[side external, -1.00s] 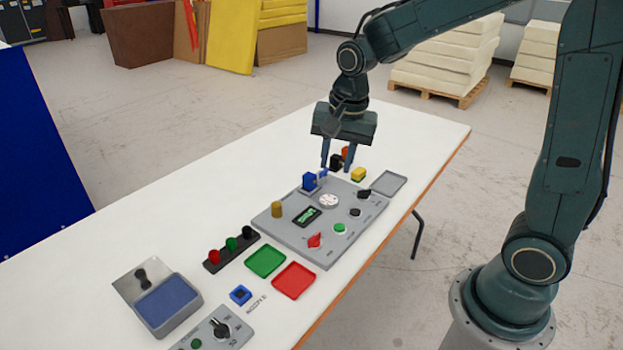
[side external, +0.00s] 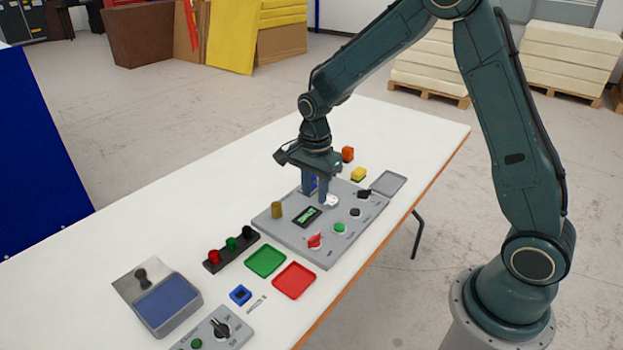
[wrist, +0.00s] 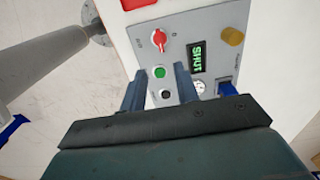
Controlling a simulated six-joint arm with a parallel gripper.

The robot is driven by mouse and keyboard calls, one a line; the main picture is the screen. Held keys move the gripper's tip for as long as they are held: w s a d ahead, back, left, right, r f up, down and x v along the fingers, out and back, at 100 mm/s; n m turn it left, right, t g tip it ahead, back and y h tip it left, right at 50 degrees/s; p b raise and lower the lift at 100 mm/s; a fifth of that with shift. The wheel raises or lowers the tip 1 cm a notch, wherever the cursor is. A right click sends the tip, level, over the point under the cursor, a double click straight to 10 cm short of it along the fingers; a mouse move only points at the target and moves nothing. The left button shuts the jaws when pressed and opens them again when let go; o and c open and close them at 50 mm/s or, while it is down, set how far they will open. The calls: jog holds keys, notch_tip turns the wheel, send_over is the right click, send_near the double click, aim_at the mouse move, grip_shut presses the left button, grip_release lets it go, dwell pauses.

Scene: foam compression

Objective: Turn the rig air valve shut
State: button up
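A grey control panel (side external: 280,225) lies on the white table. My gripper (side external: 314,195) points down over the panel, beside this blue part and the round gauge (side external: 331,201). In the wrist view my gripper (wrist: 158,80) has its fingers apart with nothing held between them. The panel's small display (wrist: 197,58) shows green letters that look like SHUT. Contact with the blue part cannot be told.
The panel also carries a red knob (side external: 315,240), a green button (side external: 340,228), a black knob (side external: 364,194) and a brass post (side external: 277,210). Green (side external: 265,262) and red (side external: 294,280) trays lie in front. Orange (side external: 347,154) and yellow (side external: 358,174) blocks stand behind.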

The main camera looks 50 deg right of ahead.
aim_at(314, 236)
jog(key=shift+f, duration=6.8)
jog(key=shift+c, duration=0.4)
grip_shut()
